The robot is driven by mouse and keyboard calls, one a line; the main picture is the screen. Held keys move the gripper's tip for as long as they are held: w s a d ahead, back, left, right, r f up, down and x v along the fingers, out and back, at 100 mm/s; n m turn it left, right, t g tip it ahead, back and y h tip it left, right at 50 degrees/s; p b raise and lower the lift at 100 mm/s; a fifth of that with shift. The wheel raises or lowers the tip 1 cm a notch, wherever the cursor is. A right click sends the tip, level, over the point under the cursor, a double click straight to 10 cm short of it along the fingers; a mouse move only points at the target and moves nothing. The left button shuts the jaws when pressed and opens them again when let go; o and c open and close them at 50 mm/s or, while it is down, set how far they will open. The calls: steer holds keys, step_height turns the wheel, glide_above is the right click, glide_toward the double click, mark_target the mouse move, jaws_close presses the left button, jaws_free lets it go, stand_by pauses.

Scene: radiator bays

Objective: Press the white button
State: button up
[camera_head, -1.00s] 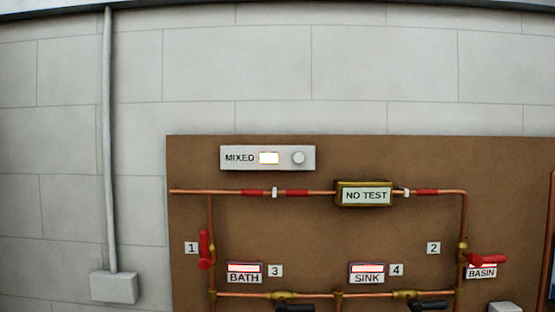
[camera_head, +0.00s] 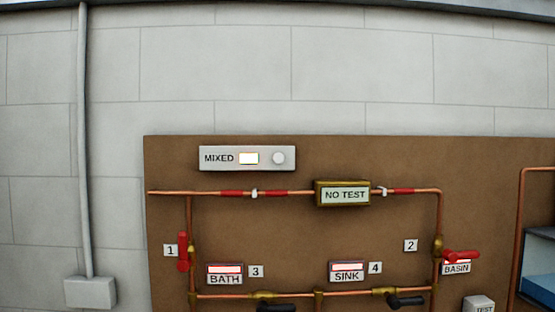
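A pale panel marked MIXED (camera_head: 218,158) is mounted on the brown board. A pale box marked TEST (camera_head: 479,303) shows at the bottom edge on the right. Its lower part is cut off, and I cannot tell whether it has a button. My gripper is out of view.
Copper pipes run over the brown board (camera_head: 300,230). Red levers (camera_head: 183,252) (camera_head: 460,256) and black levers (camera_head: 406,301) stick out from them. A NO TEST display (camera_head: 345,195) sits on the top pipe.

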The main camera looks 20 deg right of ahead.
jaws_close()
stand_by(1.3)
